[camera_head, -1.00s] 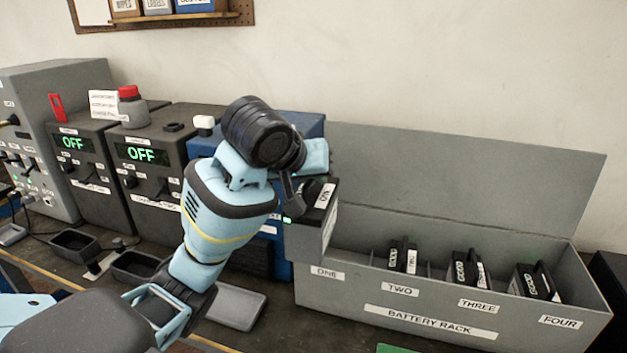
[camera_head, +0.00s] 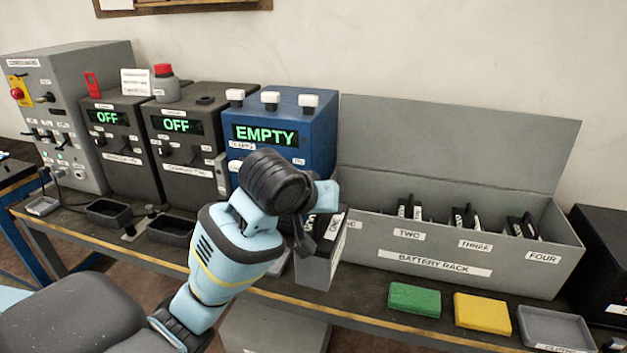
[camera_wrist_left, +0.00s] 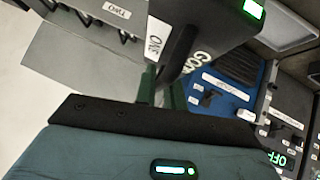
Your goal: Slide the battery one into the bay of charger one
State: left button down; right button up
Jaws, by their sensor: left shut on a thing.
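Battery one (camera_head: 322,258) is a grey and black block with a white label. My left gripper (camera_head: 304,222) is shut on its top handle and holds it upright in front of the left end of the battery rack (camera_head: 440,255). In the left wrist view the battery (camera_wrist_left: 205,30) hangs beyond the fingers (camera_wrist_left: 160,88), its label reading ONE. Two dark chargers with OFF displays stand to the left: one further left (camera_head: 118,150), one nearer (camera_head: 190,150). Their name labels are too blurred to read surely, and their bays are not clear. My right gripper is not in view.
A blue box (camera_head: 285,128) reading EMPTY stands between the chargers and rack. The rack holds several other batteries. Black trays (camera_head: 108,211) lie before the chargers. A green block (camera_head: 414,299), a yellow block (camera_head: 482,311) and a grey tray (camera_head: 555,328) lie at the front right.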

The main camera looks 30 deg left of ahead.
aim_at(335, 270)
pick_arm(q)
jog(key=s+d+f, duration=0.1)
jog(key=f, duration=0.2)
jog(key=s+d+f, duration=0.1)
jog(key=s+f, duration=0.1)
jog(key=f, duration=0.2)
jog(key=s+d+f, duration=0.1)
jog(key=d+f, duration=0.1)
jog(key=f, duration=0.2)
jog(key=shift+s, duration=0.15)
jog(key=s+f, duration=0.9)
jog(key=f, duration=0.1)
jog(key=shift+s+d, duration=0.25)
jog(key=shift+d, duration=0.05)
jog(key=shift+a, duration=0.15)
